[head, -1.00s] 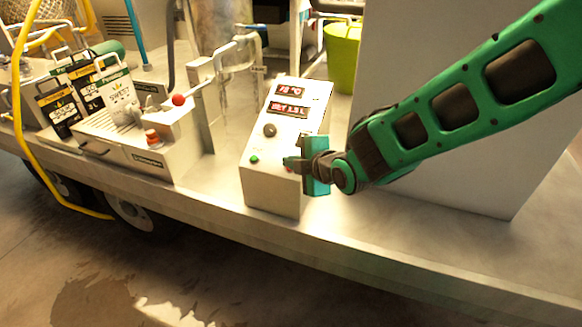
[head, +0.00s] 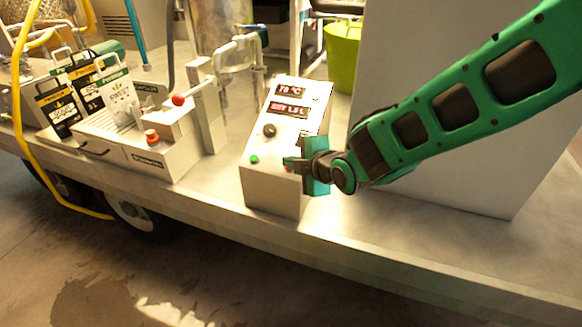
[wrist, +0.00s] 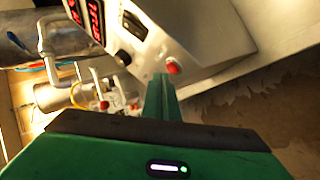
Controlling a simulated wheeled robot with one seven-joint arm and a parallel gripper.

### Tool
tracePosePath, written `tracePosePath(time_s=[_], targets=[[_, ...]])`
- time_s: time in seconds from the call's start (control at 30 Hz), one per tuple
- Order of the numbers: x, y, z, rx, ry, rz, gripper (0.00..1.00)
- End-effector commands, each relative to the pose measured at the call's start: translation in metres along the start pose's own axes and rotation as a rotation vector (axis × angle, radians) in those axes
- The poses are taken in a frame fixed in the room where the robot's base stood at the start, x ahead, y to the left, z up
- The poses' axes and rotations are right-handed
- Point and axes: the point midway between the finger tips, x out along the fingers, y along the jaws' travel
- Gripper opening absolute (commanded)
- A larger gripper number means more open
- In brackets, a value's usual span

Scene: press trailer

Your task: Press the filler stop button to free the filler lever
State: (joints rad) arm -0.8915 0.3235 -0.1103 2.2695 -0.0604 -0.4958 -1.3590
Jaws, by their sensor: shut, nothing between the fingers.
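My gripper (head: 290,161) is shut and empty, with its tips at the front of the white control box (head: 270,188). A red button (wrist: 173,68) on that box shows just beside my fingertips (wrist: 161,82) in the wrist view; in the head view it is mostly hidden by them. I cannot tell whether they touch. A green button (head: 254,159) sits on the box's left side. The filler unit (head: 160,164) to the left has an orange-red mushroom button (head: 152,138) on a pale base. A lever with a red ball (head: 178,99) stands behind it. I see no labels naming the buttons.
The box also has a dark knob (head: 269,130) and two red displays (head: 290,91). Several bags (head: 88,92) stand at the left. A yellow hose (head: 17,115) hangs over the trailer edge. A large pale panel (head: 440,60) stands behind my arm.

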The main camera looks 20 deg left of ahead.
Motion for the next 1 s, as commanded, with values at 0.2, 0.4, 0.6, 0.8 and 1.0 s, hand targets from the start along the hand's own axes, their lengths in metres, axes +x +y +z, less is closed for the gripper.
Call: tracePosePath(time_s=[0.2,0.4,0.6,0.8,1.0], targets=[[0.0,0.0,-0.0001,0.0,0.0,0.0,0.0],[0.0001,0.0,-0.0002,0.0,0.0,0.0,0.0],[0.0008,-0.0008,0.0003,0.0,0.0,0.0,0.0],[0.0047,-0.004,0.0029,0.0,0.0,0.0,0.0],[0.005,-0.0042,0.0027,0.0,0.0,0.0,0.0]])
